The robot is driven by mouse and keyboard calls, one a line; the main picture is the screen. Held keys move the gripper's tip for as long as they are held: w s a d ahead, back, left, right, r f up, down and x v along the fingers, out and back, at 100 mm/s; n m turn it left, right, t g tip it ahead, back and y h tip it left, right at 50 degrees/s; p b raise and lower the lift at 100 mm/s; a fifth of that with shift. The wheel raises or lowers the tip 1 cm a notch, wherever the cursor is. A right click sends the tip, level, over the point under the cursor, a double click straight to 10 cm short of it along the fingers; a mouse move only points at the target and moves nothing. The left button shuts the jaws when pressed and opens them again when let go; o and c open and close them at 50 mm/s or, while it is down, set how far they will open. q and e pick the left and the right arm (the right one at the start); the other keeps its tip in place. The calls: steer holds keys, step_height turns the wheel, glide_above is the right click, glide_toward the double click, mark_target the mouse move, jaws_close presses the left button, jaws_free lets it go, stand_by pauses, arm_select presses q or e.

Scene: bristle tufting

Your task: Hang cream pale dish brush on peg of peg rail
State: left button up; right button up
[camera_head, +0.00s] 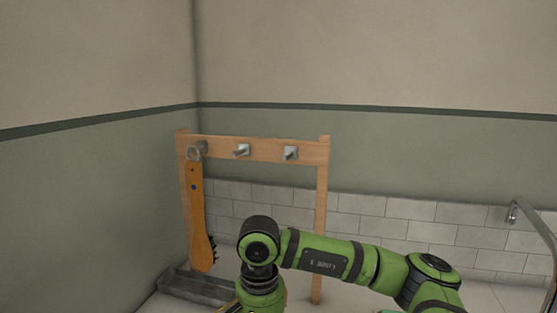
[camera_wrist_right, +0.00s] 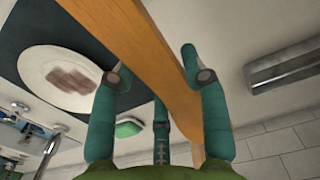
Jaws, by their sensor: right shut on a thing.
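The wooden peg rail (camera_head: 265,151) stands against the back wall in the head view, with a left peg (camera_head: 201,146), a middle peg (camera_head: 241,150) and a right peg (camera_head: 291,153). The middle and right pegs are bare. My right gripper (camera_wrist_right: 160,77) is shut on a long tan wooden piece (camera_wrist_right: 150,50) that runs between its teal fingers in the right wrist view. It looks like a brush handle, but no bristles show, so I cannot confirm it is the cream pale dish brush. My right arm hides the gripper in the head view. My left gripper is out of view.
An orange brush (camera_head: 197,215) with dark bristles hangs by its ring at the left peg. A grey tray (camera_head: 198,287) lies below the rail. The right wrist view shows a stained white plate (camera_wrist_right: 70,78), a green item (camera_wrist_right: 129,127) and taps (camera_wrist_right: 35,133).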

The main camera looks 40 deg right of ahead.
steer(key=s+a+r+n+p, duration=0.15)
steer(key=a+n+p, duration=0.35)
steer(key=a+n, duration=0.65)
steer(key=d+m+b, duration=0.1)
steer(key=d+m, duration=0.2)
steer(key=w+d+f+m+b, duration=0.1)
steer(key=d+m+b, duration=0.1)
steer(key=d+m, duration=0.2)
steer(key=d+f+m+b, duration=0.1)
steer(key=d+m+b, duration=0.1)
steer(key=d+m, duration=0.1)
steer(key=shift+w+d+m, duration=0.25)
steer(key=shift+d, duration=0.15)
steer(key=shift+d+r+m, duration=0.25)
steer(key=shift+d+m, duration=0.15)
steer(key=shift+m, duration=0.1)
steer(key=shift+w, duration=0.1)
